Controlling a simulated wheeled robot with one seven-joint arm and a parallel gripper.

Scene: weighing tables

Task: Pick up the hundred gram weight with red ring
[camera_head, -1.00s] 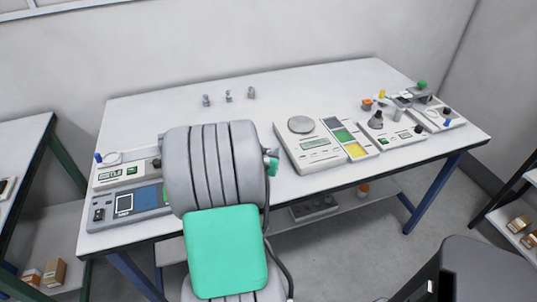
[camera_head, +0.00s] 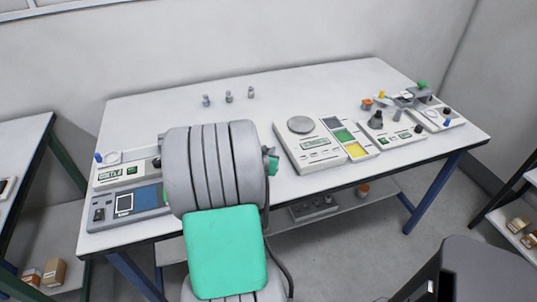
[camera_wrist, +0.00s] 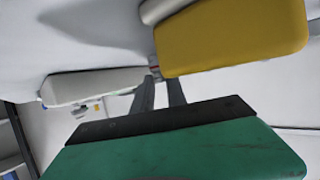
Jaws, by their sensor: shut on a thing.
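In the wrist view my gripper (camera_wrist: 156,82) has its two dark fingers close together, shut on a small grey weight (camera_wrist: 154,66) with a reddish band. Most of the weight is hidden by the fingers and a yellow pad. In the head view my arm's grey and green links cover the front middle of the table, and the fingertips cannot be made out. Three small grey weights stand in a row at the back of the table: a left one (camera_head: 206,100), a middle one (camera_head: 229,96) and a right one (camera_head: 251,92). Their ring colours are too small to tell.
A white scale (camera_head: 301,125) stands right of my arm, beside a tray with coloured sections (camera_head: 357,151). More instruments (camera_head: 390,130) crowd the right end. Two devices (camera_head: 125,203) stand at the left. A yellow pad (camera_wrist: 235,38) is close in the wrist view. The table's back middle is mostly clear.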

